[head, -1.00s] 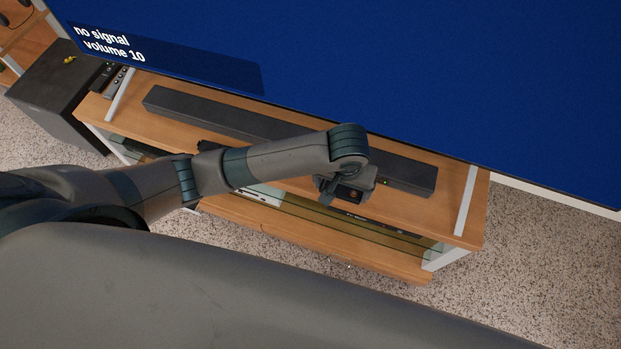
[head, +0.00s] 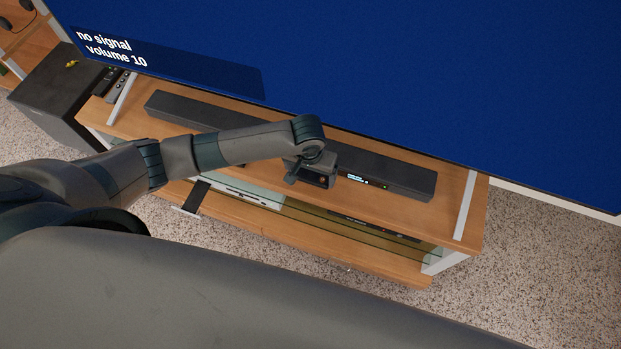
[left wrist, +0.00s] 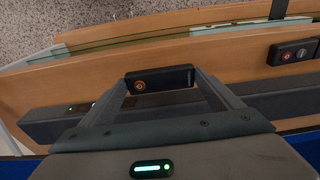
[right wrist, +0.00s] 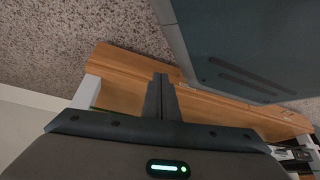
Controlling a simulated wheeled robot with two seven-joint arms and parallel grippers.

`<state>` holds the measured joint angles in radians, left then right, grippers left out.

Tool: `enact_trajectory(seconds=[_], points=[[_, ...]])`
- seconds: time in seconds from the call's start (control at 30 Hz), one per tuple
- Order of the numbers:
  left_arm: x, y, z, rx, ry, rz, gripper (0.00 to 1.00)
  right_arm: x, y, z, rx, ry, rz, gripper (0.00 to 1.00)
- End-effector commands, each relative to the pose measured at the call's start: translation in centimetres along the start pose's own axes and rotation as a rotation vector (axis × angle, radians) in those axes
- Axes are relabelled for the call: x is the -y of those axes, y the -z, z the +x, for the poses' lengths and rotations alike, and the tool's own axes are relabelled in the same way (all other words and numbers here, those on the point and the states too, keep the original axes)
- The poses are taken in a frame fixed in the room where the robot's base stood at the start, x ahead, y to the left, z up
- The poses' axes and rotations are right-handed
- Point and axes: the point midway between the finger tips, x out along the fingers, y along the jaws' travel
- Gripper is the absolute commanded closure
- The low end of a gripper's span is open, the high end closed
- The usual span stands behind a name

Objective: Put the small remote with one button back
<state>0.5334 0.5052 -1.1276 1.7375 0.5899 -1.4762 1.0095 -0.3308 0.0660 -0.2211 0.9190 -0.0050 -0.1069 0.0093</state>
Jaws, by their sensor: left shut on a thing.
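The small black remote with one orange-ringed button (left wrist: 160,79) is clamped between the fingertips of my left gripper (left wrist: 158,82). In the head view, my left gripper (head: 318,178) is over the wooden TV stand (head: 448,225), in front of the soundbar (head: 400,178). The remote appears held above the stand top; the exact gap is unclear. My right gripper (right wrist: 161,95) is shut and empty, its fingers together; it does not show in the head view.
A black subwoofer (head: 55,95) stands left of the stand. The large TV (head: 400,80) rises behind.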

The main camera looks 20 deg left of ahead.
Motion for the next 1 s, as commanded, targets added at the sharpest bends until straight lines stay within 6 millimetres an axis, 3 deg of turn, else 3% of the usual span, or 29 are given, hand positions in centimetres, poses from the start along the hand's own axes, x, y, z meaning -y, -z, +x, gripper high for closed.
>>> enact_trajectory(seconds=[0.43,0.73,1.0], points=[[0.2,0.1,0.4,0.0,-0.001,0.001,0.37,-0.1,0.0,0.0,0.002,-0.001,0.0,1.0],[0.2,-0.3,3.6,0.001,0.0,0.001,0.37,-0.1,-0.4,-0.2,0.016,-0.002,0.0,1.0],[0.2,-0.3,4.2,-0.001,-0.001,0.001,0.37,-0.2,-1.1,-0.2,0.03,-0.002,0.0,1.0]])
